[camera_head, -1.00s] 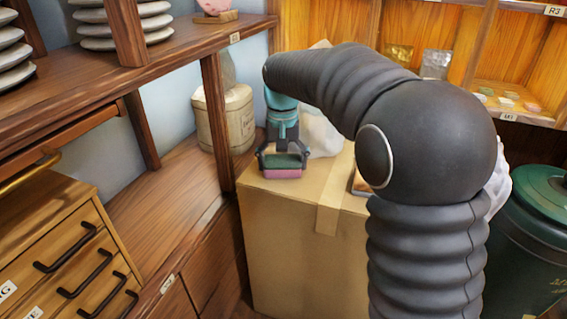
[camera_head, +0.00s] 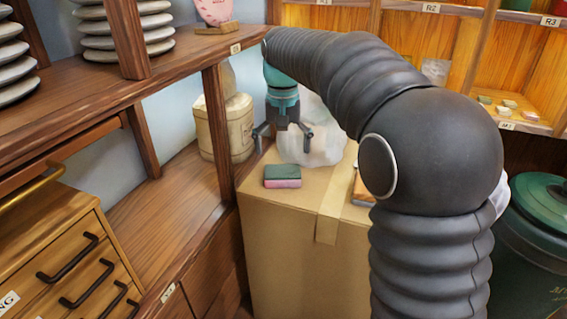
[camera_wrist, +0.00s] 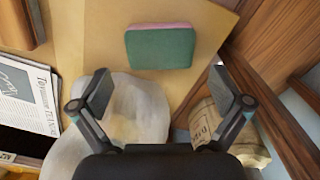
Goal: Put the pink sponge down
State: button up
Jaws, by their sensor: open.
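The pink sponge (camera_head: 283,182) lies flat near the left edge of the top of a cardboard box (camera_head: 300,240). It is pink below with a dark green layer on top. In the wrist view the sponge (camera_wrist: 160,47) shows its green face, with a pink strip along one edge. My gripper (camera_head: 283,142) is open and empty, above the sponge and apart from it. In the wrist view the open fingers (camera_wrist: 167,95) frame a gap, with the sponge beyond the fingertips.
A whitish translucent bag (camera_head: 318,135) stands behind the sponge on the box. A cream canister (camera_head: 228,125) is on the wooden shelf to the left. A folded newspaper (camera_wrist: 28,95) shows in the wrist view. A green bin (camera_head: 540,220) stands at right.

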aim_at(283, 172)
notch_tip(283, 172, up, 5)
jog(key=shift+s+d+p, duration=0.1)
jog(key=shift+p, duration=0.2)
jog(key=s+d+r+t, duration=0.1)
jog(key=s+d, duration=0.5)
jog(key=s+d+f+t, duration=0.1)
jog(key=s+d+f, duration=0.2)
jog(key=s, duration=0.4)
jog(key=s+d+f+t, duration=0.2)
jog(key=s+d+f, duration=0.2)
jog(key=s, duration=0.3)
jog(key=s+d+f+t, duration=0.1)
jog(key=s+d+f, duration=0.2)
jog(key=s, duration=0.5)
jog(key=shift+d+f+m+t, duration=0.3)
jog(key=shift+f, duration=0.35)
jog(key=shift+w, duration=0.1)
